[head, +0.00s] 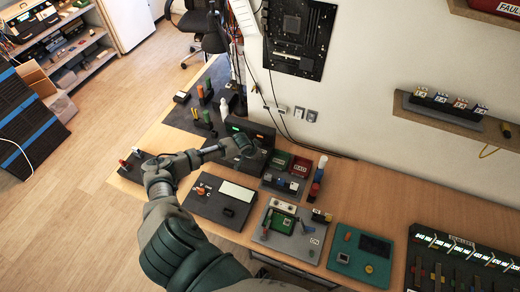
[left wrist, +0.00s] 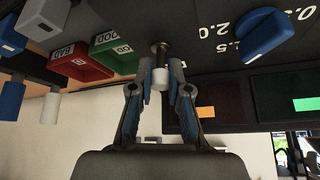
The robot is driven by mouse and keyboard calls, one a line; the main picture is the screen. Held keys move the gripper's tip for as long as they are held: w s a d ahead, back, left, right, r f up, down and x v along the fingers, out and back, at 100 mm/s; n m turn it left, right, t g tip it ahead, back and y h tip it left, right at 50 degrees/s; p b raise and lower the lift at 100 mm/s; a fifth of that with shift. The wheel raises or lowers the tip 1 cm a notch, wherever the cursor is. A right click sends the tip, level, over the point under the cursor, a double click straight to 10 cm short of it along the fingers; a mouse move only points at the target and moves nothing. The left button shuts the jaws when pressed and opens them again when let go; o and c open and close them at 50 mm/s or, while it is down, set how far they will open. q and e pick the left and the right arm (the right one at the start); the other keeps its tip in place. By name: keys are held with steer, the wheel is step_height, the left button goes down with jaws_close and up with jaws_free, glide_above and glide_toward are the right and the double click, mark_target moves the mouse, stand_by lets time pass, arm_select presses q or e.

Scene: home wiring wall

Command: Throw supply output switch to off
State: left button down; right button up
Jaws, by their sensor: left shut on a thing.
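The power supply is a dark box (head: 262,130) on the bench, with a lit green display in the head view. In the left wrist view its dark panel (left wrist: 215,65) carries a blue knob (left wrist: 262,32) with printed numbers and a metal toggle switch (left wrist: 158,52). My left gripper (head: 243,146) is at the front of the supply. In the left wrist view its two fingers (left wrist: 160,82) are closed around the switch lever, with a white piece between them. The switch's off or on marking cannot be read. My right gripper is not in view.
Beside the supply are a green bin (head: 280,160) and a red bin (head: 301,167). Several boards, including a green one (head: 360,255), lie along the bench. A shelf (head: 440,117) juts from the wall.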

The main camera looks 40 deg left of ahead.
arm_select(q)
steer(key=shift+s+d+f+t+y+p, duration=0.15)
steer(key=shift+s+t+p, duration=0.2)
steer(key=shift+t, duration=0.2)
steer(key=shift+s+f+t+y+p, duration=0.15)
steer(key=shift+s+t+p, duration=0.15)
steer(key=shift+t, duration=0.25)
steer(key=shift+s+d+f+t, duration=0.1)
steer(key=shift+s+t, duration=0.2)
steer(key=shift+t, duration=0.7)
steer(key=shift+m+y, duration=0.3)
steer(key=shift+y, duration=0.1)
steer(key=c, duration=1.1)
jaws_free()
steer(key=shift+c, duration=0.2)
steer(key=v, duration=1.1)
steer(key=shift+s+a, duration=0.2)
steer(key=shift+s, duration=0.2)
steer(key=shift+s, duration=0.1)
